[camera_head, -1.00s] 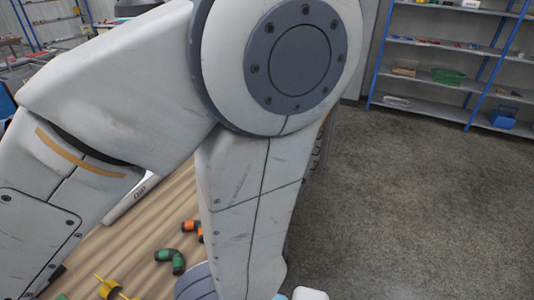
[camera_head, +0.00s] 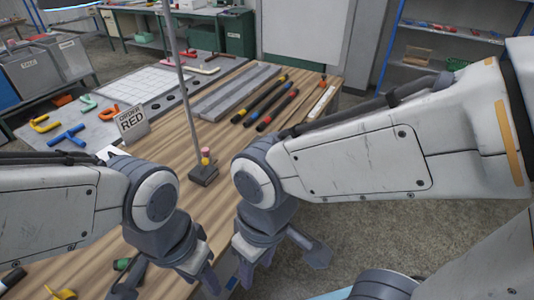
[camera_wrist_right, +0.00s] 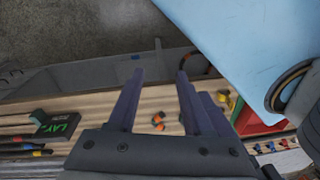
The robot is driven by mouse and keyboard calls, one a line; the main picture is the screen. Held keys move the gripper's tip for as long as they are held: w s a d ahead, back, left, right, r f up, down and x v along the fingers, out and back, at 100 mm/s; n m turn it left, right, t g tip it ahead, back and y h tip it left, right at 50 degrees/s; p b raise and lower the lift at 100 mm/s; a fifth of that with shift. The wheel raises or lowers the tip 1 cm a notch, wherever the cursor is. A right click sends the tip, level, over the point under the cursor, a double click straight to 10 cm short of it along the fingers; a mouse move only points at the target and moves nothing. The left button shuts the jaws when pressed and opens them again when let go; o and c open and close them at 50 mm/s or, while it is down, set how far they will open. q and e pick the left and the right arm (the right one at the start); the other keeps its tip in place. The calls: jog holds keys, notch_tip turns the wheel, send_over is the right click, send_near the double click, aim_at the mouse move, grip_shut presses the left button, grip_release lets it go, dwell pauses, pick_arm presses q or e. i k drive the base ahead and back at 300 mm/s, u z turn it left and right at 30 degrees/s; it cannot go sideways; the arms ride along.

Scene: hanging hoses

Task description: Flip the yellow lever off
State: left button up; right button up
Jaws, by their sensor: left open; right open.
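A yellow piece (camera_head: 62,294), which may be the yellow lever, is cut off at the bottom left of the head view. Its mount and position are not clear. My left gripper (camera_head: 168,281) is open and empty over the near table, to the right of that piece. My right gripper (camera_head: 283,262) is open and empty near the table's right edge. In the right wrist view its two fingers (camera_wrist_right: 160,74) stand apart, with a small orange and black fitting (camera_wrist_right: 158,119) seen beyond them. Small yellow parts (camera_wrist_right: 223,99) show right of the fingers.
A thin pole on a dark base (camera_head: 203,174) stands mid-table (camera_head: 165,165). A light-blue surface (camera_wrist_right: 245,45) is close to my right gripper.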

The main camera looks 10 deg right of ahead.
aim_at(205, 161)
jog(key=z, duration=0.05)
jog(key=i, duration=0.2)
jog(key=u, duration=1.05)
jog(key=k, duration=1.05)
jog(key=z, duration=1.15)
jog(key=i, duration=0.5)
